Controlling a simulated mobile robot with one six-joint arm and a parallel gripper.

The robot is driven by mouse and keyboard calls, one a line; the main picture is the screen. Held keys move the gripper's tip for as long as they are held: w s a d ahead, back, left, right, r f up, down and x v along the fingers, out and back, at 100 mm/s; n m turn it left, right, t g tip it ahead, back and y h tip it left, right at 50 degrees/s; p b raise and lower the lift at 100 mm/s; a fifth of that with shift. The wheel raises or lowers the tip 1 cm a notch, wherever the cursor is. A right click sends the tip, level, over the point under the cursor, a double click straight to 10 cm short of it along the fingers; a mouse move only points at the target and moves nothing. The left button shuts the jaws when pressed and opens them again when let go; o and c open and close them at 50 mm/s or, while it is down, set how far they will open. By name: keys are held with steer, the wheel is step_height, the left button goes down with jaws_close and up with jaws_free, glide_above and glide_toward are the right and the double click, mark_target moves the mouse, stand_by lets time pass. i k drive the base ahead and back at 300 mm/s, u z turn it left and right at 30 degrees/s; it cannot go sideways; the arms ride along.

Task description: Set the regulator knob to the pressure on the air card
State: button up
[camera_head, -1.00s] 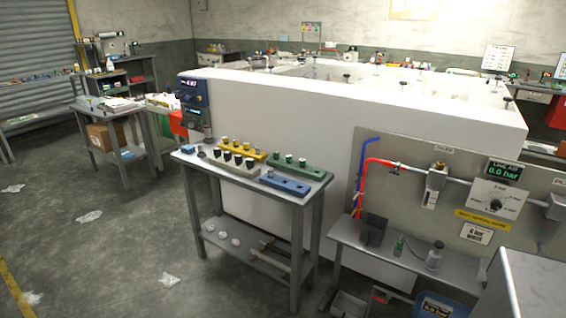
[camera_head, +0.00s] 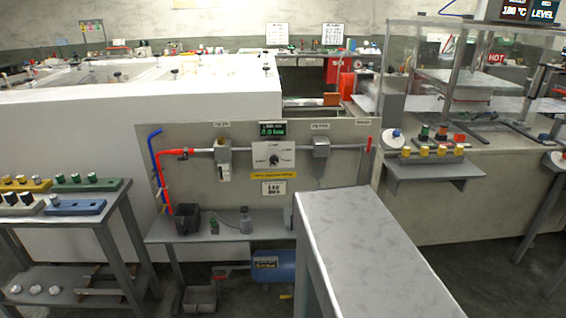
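The regulator knob (camera_head: 274,160) is a small dark dial on a white square plate (camera_head: 287,154) in the middle of the grey air panel (camera_head: 345,140). Its pointer is too small to read here. A dark display (camera_head: 272,130) with green digits sits just above the plate. A white card (camera_head: 274,188) with dark print hangs below the plate, under a yellow strip (camera_head: 273,175); its text is too blurred to read. My gripper is not in view.
A grey-topped bench (camera_head: 362,235) stands in front of the panel's right part. A low shelf (camera_head: 225,232) below the panel holds a dark bin (camera_head: 187,217) and bottles. A blue tank (camera_head: 273,266) sits beneath. A tool table (camera_head: 90,208) stands at left.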

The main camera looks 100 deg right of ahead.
mark_target(274, 160)
steer(key=z, duration=4.55)
steer(key=i, duration=0.1)
steer(key=u, duration=2.9)
steer(key=i, duration=0.5)
steer(key=u, duration=0.55)
steer(key=k, duration=0.15)
steer(key=z, duration=2.25)
